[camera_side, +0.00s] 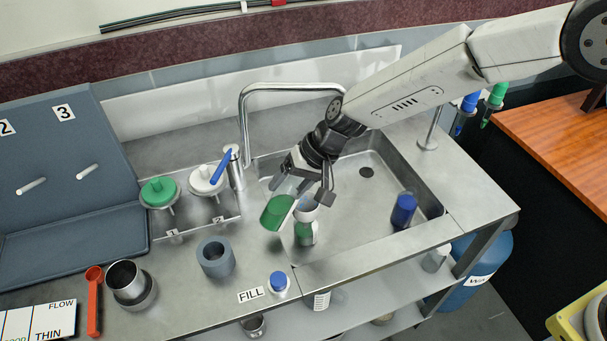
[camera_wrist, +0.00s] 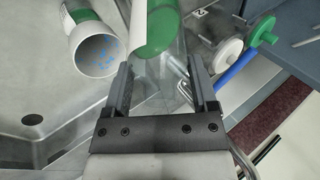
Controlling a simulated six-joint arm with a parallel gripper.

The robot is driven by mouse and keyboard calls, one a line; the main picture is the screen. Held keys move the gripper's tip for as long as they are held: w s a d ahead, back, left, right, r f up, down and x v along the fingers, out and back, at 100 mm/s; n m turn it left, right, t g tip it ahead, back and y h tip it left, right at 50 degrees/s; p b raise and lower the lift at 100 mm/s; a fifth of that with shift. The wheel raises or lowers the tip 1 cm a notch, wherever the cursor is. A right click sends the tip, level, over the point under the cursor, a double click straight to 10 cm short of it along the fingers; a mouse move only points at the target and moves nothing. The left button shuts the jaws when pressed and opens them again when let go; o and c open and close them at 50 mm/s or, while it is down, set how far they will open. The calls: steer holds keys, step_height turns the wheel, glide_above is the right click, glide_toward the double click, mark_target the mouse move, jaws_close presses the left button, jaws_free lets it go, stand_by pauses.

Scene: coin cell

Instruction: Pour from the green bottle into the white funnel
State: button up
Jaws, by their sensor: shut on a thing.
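The green bottle (camera_side: 278,212) is clear with green contents and hangs tilted over the sink's left part. My gripper (camera_side: 306,190) is shut on it. In the wrist view the bottle (camera_wrist: 160,24) lies between the two fingers (camera_wrist: 162,88), with a white band along its side. The white funnel (camera_side: 306,209) is right beside the bottle in the side view, above a green-and-white container (camera_side: 305,234). A white open rim, apparently the funnel (camera_wrist: 94,52), is left of the bottle in the wrist view. The bottle's mouth is not clear, and no stream is visible.
A curved tap (camera_side: 243,115) stands behind my gripper. A blue bottle (camera_side: 403,210) is in the sink's right part. Green (camera_side: 158,192) and white (camera_side: 207,180) lidded pieces stand left. A grey ring holder (camera_side: 216,258), a blue-capped vial (camera_side: 278,282) and a steel cup (camera_side: 126,281) are in front.

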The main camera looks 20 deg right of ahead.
mark_target(278, 191)
steer(key=shift+s+a+f+n+t+h+b, duration=0.2)
steer(key=shift+a+h+b, duration=0.1)
steer(key=shift+a+h, duration=0.35)
steer(key=shift+s+a+f+n+t+h+b, duration=0.15)
steer(key=shift+a+t+h+b, duration=0.1)
steer(key=shift+a+h, duration=0.4)
steer(key=shift+s+a+r+h, duration=0.15)
steer(key=shift+a+h, duration=0.1)
steer(key=shift+h, duration=0.45)
steer(key=shift+s+a+t+h, duration=0.15)
steer(key=shift+a+t+h, duration=0.2)
steer(key=shift+a+h, duration=0.65)
steer(key=shift+d, duration=0.1)
steer(key=shift+r, duration=2.9)
steer(key=shift+d, duration=0.1)
